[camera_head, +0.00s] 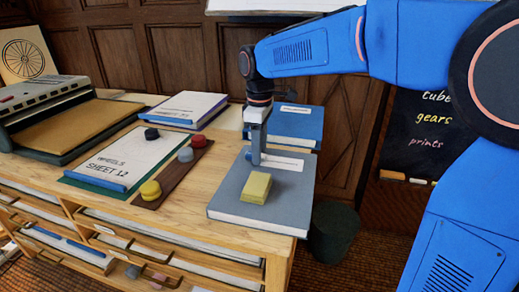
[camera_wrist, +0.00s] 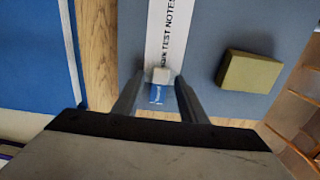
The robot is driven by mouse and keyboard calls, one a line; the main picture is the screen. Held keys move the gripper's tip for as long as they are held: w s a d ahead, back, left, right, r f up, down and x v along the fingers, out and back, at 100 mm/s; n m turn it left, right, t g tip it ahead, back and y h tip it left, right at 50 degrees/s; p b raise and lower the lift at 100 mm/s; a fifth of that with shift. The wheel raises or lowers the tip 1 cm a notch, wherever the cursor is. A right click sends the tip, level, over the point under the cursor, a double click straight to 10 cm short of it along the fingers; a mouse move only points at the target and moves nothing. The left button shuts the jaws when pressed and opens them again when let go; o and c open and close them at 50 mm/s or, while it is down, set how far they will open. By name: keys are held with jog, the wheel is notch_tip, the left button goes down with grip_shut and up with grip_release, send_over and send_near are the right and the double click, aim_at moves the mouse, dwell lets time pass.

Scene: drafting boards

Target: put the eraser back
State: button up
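A small eraser (camera_wrist: 157,93), white at one end with a blue sleeve, shows between my fingers in the wrist view. It is over the white label of a grey book marked "TEST NOTES" (camera_wrist: 215,30). My gripper (camera_wrist: 160,82) is open, with one finger on each side of the eraser and a narrow gap visible on both sides. In the head view my gripper (camera_head: 255,160) points down at the far left part of the grey book (camera_head: 225,205); the eraser is hidden there.
A yellow-olive block (camera_head: 256,188) lies on the same book, right of my fingers in the wrist view (camera_wrist: 248,72). A blue book (camera_head: 300,122) lies behind. To the left are a brown strip with round weights (camera_head: 172,180) and a "SHEET 12" board (camera_head: 110,160). The cabinet edge is close in front.

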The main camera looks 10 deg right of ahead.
jog(key=shift+r, duration=0.1)
notch_tip(320, 180, up, 12)
jog(key=s+d+f+m+t, duration=0.15)
jog(key=s+d+m, duration=0.25)
jog(key=s+d, duration=0.4)
jog(key=s+d+f+m+t, duration=0.1)
jog(key=s+d+f+m, duration=0.3)
jog(key=s+d+f, duration=0.2)
jog(key=s+d+f+m+t, duration=0.2)
jog(key=s+d+f+m, duration=0.3)
jog(key=s+f, duration=0.6)
jog(key=shift+s+d+f+m, duration=0.3)
jog(key=shift+s+d, duration=0.7)
jog(key=shift+d, duration=0.2)
jog(key=shift+r, duration=0.1)
